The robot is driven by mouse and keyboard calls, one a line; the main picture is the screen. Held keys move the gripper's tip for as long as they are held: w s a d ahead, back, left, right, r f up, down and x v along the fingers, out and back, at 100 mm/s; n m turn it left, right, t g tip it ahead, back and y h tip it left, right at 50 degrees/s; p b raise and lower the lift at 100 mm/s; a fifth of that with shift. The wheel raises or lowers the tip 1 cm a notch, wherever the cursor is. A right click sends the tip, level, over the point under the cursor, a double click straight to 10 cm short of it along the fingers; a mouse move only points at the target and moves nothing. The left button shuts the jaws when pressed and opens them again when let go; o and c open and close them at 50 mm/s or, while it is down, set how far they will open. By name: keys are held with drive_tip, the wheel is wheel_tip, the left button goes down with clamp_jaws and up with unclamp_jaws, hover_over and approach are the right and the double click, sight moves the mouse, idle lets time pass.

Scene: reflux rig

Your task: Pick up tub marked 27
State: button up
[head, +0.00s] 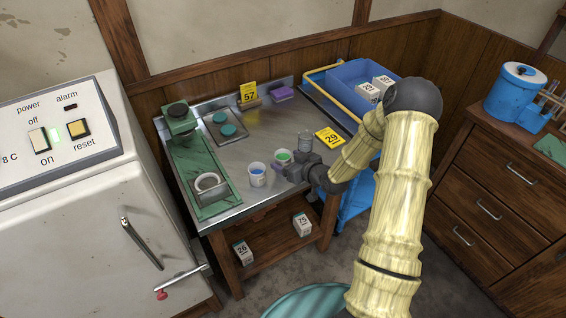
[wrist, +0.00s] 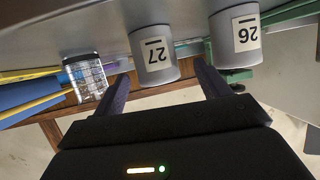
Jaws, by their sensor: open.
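The tub marked 27 (wrist: 153,60) is a small grey tub with a white label, upside down in the wrist view. In the head view it appears to be the tub with green contents (head: 283,156) on the metal bench. My gripper (head: 287,171) is open beside it. In the wrist view the fingers of my gripper (wrist: 161,76) point towards the tub, one to each side, with gaps visible. Its far side is hidden. A similar tub marked 26 (wrist: 236,42) stands close by, apparently the one with blue contents (head: 257,174) in the head view.
A clear jar (wrist: 84,77) stands on the other side of tub 27; it also shows in the head view (head: 305,141). A green stand (head: 190,165) is left; bench space behind the tubs is clear.

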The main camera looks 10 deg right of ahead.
sight(278, 156)
drive_tip(key=p+x, duration=0.1)
drive_tip(key=x, duration=0.4)
drive_tip(key=shift+d+f, duration=0.1)
drive_tip(key=shift+d, duration=0.05)
drive_tip(key=c, duration=1.1)
drive_tip(key=shift+r+b, duration=0.3)
drive_tip(key=shift+r, duration=4.7)
